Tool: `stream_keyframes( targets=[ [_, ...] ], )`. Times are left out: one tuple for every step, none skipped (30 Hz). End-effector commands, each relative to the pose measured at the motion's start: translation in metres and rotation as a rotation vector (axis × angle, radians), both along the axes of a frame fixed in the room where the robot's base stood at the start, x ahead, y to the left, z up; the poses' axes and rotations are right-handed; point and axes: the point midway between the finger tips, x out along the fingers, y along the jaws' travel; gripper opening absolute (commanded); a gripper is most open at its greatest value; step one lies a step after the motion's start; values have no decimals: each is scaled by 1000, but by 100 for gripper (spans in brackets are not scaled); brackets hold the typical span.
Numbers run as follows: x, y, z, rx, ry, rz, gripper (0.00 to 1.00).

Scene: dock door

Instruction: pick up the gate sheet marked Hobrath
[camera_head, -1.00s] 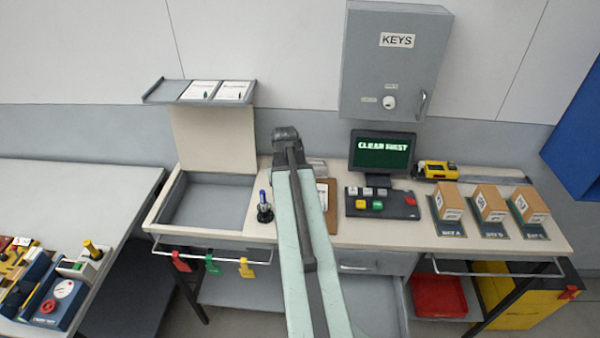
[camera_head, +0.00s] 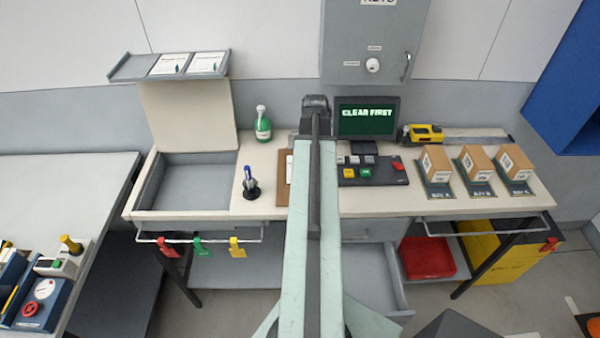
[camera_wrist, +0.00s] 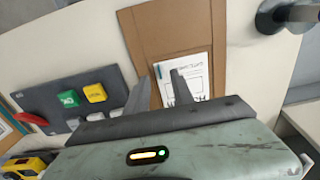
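A white printed sheet (camera_wrist: 196,76) lies on a brown clipboard (camera_wrist: 148,30) on the bench. Its print is upside down in the wrist view and partly behind my gripper, so I cannot read a name. In the head view my arm covers most of the clipboard (camera_head: 282,183). Two more white sheets, a left one (camera_head: 170,64) and a right one (camera_head: 207,62), lie on the raised shelf; their names are too small to read. My gripper (camera_wrist: 161,80) is open, its fingers apart over the clipboard, with one finger over the sheet; I see nothing held.
A pen stand (camera_head: 251,189) and a green bottle (camera_head: 262,127) stand left of the clipboard. A button panel (camera_head: 375,174) and a screen reading "CLEAN FIRST" (camera_head: 367,119) are to its right. Several boxes (camera_head: 476,163) stand further right. An open bin (camera_head: 187,187) is at left.

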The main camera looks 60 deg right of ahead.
Motion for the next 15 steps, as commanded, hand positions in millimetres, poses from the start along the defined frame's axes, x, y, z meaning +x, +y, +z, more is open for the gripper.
stream_keyframes(
  targets=[
    [0, -1, -17, 0, 0, 0, 29],
    [0, -1, -23, 0, 0, 0, 29],
    [0, -1, -30, 0, 0, 1, 29],
    [0, -1, -35, 0, 0, 1, 29],
    [0, -1, -39, 0, 0, 1, 29],
    [0, -1, -42, 0, 0, 1, 29],
    [0, -1, -43, 0, 0, 1, 29],
    [0, -1, -43, 0, 0, 1, 29],
    [0, -1, -42, 0, 0, 1, 29],
    [0, -1, -41, 0, 0, 1, 29],
    [0, -1, -40, 0, 0, 2, 29],
    [0, 0, -39, 0, 0, 2, 29],
    [0, 0, -39, 0, 0, 2, 29],
    [0, 0, -39, 0, 0, 2, 26],
    [0, 0, -39, 0, 0, 2, 15]
  ],
)
